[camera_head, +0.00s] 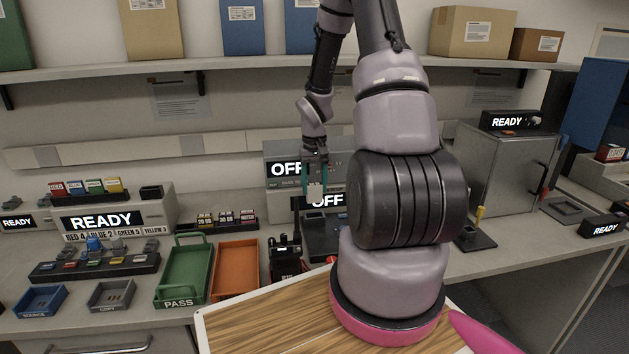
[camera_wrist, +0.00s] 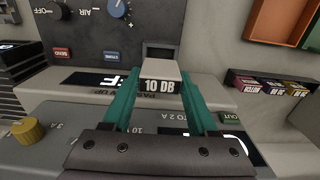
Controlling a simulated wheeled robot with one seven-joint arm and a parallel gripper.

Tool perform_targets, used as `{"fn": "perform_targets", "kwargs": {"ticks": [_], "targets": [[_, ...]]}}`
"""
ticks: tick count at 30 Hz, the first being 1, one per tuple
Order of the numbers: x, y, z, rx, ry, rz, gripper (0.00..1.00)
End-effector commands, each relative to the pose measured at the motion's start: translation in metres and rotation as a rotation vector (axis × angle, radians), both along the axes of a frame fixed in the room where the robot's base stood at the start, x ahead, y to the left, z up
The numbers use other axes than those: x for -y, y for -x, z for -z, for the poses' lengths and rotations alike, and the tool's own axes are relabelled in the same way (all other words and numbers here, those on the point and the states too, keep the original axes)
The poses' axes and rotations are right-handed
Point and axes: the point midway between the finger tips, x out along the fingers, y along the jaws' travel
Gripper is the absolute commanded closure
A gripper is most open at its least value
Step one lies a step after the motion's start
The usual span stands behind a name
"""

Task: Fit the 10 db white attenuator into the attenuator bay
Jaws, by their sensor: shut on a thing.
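The white attenuator (camera_wrist: 158,70), labelled 10 DB on its dark front face, is between the green fingers of my gripper (camera_wrist: 158,92) in the wrist view. My gripper is shut on it. A square dark opening (camera_wrist: 161,52) with a grey frame, which looks like the attenuator bay, is in the grey panel just beyond the block. The block covers its lower edge, and I cannot tell whether they touch. In the head view my gripper (camera_head: 315,178) points down with the pale block (camera_head: 315,192) in front of the grey instrument (camera_head: 283,150) reading OFF.
In the wrist view, a blue knob (camera_wrist: 118,8), a red button (camera_wrist: 61,53) and a blue button (camera_wrist: 112,57) are left of the opening. A yellow knob (camera_wrist: 28,131) stands at lower left. In the head view, a green PASS tray (camera_head: 184,273) and orange tray (camera_head: 235,268) lie left.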

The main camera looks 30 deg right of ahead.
Motion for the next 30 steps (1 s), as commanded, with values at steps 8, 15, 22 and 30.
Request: {"fn": "perform_targets", "kwargs": {"ticks": [8, 15, 22, 30], "targets": [[0.0, 0.0, 0.026, -0.002, -0.001, 0.001, 1.0], [0.0, 0.0, 0.036, 0.0, 0.0, 0.0, 1.0], [0.0, 0.0, 0.037, 0.0, 0.0, 0.0, 1.0], [0.0, 0.0, 0.037, 0.0, 0.0, 0.0, 1.0]]}}
